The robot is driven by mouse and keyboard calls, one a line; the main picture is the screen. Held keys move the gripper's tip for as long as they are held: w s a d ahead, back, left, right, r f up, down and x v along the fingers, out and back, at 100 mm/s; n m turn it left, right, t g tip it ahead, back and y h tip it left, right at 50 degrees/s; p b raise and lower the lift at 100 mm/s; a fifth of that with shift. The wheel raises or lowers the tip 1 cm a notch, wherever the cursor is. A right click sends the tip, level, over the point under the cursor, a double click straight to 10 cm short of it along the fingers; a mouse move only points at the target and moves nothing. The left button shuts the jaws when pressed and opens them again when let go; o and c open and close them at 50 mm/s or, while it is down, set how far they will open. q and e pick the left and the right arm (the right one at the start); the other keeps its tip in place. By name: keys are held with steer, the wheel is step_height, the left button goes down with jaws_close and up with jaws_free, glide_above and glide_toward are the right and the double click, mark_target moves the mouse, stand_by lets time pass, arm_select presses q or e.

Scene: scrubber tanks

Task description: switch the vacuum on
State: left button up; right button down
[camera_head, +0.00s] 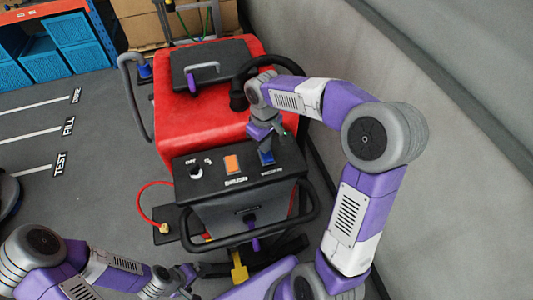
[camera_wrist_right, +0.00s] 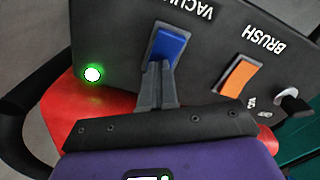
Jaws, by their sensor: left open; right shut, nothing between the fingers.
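The scrubber's black control panel (camera_head: 225,172) carries a blue rocker switch (camera_head: 266,158), labelled VACUUM in the right wrist view (camera_wrist_right: 170,42). My right gripper (camera_head: 265,148) is shut and empty, its fingertips (camera_wrist_right: 158,66) at the edge of the blue rocker. They overlap it in the right wrist view; I cannot tell whether they press it. A round lamp (camera_wrist_right: 93,74) near the rocker glows green. My left gripper (camera_head: 188,283) is open and empty, low at the bottom left of the head view, away from the panel.
An orange BRUSH rocker (camera_head: 231,164) and a knob (camera_head: 195,172) sit left of the blue rocker. A black handlebar (camera_head: 250,235) runs in front of the panel. The red tank (camera_head: 195,115) is behind. A grey wall (camera_head: 460,130) stands close on the right; open floor lies left.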

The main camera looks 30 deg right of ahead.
steer(key=shift+s, duration=0.1)
step_height(320, 180, up, 7)
steer(key=p, duration=0.6)
steer(key=shift+f, duration=0.1)
stand_by(0.5)
